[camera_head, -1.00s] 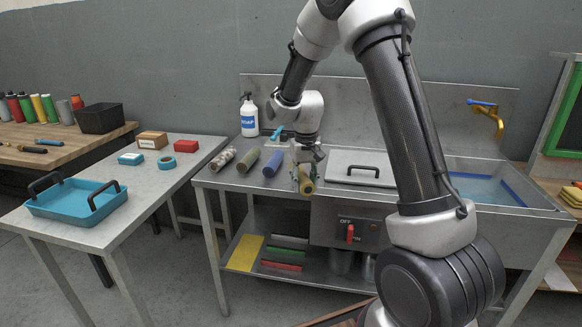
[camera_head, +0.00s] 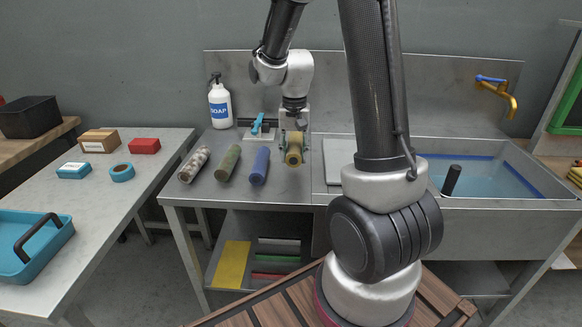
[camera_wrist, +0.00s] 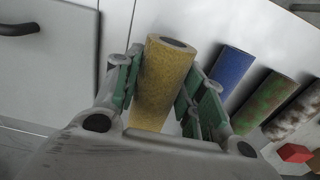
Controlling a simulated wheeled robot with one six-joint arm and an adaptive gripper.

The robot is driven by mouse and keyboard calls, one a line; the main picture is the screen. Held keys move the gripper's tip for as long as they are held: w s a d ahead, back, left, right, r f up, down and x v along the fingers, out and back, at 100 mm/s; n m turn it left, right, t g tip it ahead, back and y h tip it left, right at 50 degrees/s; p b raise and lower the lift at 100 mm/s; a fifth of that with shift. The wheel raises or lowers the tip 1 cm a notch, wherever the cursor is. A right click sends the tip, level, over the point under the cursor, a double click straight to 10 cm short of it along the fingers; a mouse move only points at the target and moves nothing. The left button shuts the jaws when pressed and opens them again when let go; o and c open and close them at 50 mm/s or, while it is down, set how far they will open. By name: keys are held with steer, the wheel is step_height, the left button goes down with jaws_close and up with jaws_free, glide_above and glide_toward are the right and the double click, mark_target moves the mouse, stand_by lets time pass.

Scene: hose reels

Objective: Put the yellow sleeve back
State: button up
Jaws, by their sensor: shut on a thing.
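The yellow sleeve (camera_head: 293,150) is a rough, mottled yellow roll with a dark hollow end. It is at the right end of a row of sleeves on the steel counter. My gripper (camera_head: 294,128) comes down over it from above and is shut on it. In the wrist view the yellow sleeve (camera_wrist: 163,85) lies between the two green-padded fingers of my gripper (camera_wrist: 160,90). I cannot tell whether the sleeve touches the counter. A blue sleeve (camera_head: 260,165), a green-brown sleeve (camera_head: 228,163) and a white-brown sleeve (camera_head: 194,164) lie to its left, apart from it.
A soap bottle (camera_head: 220,103) and a turquoise-handled item (camera_head: 258,125) stand behind the sleeves. A sink (camera_head: 500,170) with a brass tap (camera_head: 498,92) is at right. A side table (camera_head: 110,195) with boxes, tape and a blue tray (camera_head: 30,245) is at left.

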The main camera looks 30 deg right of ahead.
mark_target(294, 178)
steer(key=shift+f, duration=3.05)
steer(key=shift+f, duration=0.15)
steer(key=o, duration=1)
step_height(294, 178, up, 12)
steer(key=shift+r, duration=0.1)
steer(key=s+a+r+n+t, duration=0.1)
steer(key=s+r+n+t, duration=0.1)
steer(key=s+r, duration=0.4)
steer(key=s+a+r+n+t, duration=0.2)
steer(key=s+r+n, duration=0.2)
steer(key=s, duration=1)
steer(key=shift+s+r+n, duration=0.25)
steer(key=shift+r+n, duration=0.15)
steer(key=shift+r, duration=0.5)
